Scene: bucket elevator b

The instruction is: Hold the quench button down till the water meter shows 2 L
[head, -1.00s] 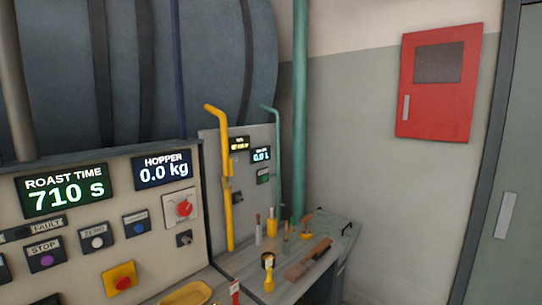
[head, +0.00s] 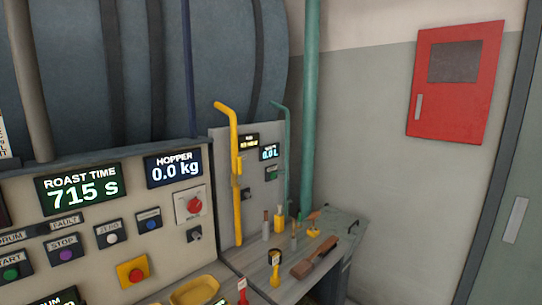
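The water meter (head: 269,153) is a small display on the grey back panel (head: 222,140) and seems to read 0.0 L. A small dark switch plate with a greenish mark (head: 271,173) sits just below it; its label is too small to read, so I cannot tell whether it is the quench button. On the main console, the roast time display (head: 80,189) reads 715 s and the hopper display (head: 173,168) reads 0.0 kg. Neither of my grippers is in view.
A yellow pipe (head: 237,190) and a thin teal pipe (head: 287,150) stand before the back panel. A red emergency button (head: 133,272) is on the console. A red cabinet (head: 452,110) hangs on the wall.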

